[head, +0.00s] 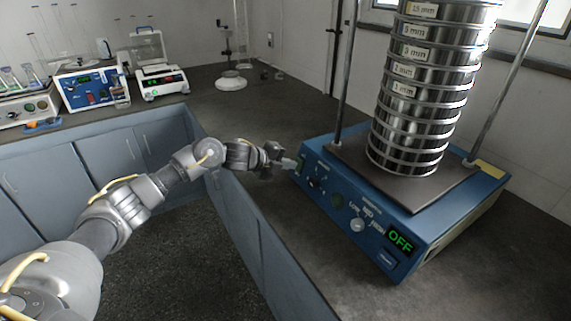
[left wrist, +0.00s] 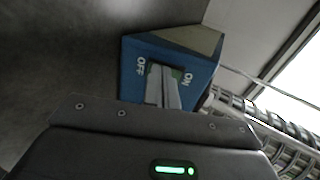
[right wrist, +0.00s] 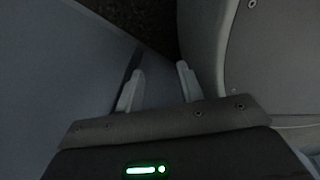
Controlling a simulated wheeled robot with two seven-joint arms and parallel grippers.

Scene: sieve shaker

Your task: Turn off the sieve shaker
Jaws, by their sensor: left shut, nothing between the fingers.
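The sieve shaker (head: 345,209) is a blue box on the counter with a tall stack of steel sieves (head: 409,117) on top. Its display (head: 400,241) reads OFF in green. My left gripper (head: 291,163) is shut and empty, with its fingertips at the shaker's left end beside the power switch (head: 301,163). In the left wrist view the shut fingers (left wrist: 163,78) lie over the switch, between the OFF and ON labels on the blue panel (left wrist: 133,72). They hide most of the switch, so contact and its tilt cannot be told. My right gripper (right wrist: 160,76) is open and empty.
Two upright rods (head: 346,70) flank the sieves. Knobs (head: 357,225) sit on the shaker's front. A blue instrument (head: 88,88) and a balance (head: 160,83) stand on the left counter. The dark counter (head: 240,112) behind my left gripper is clear.

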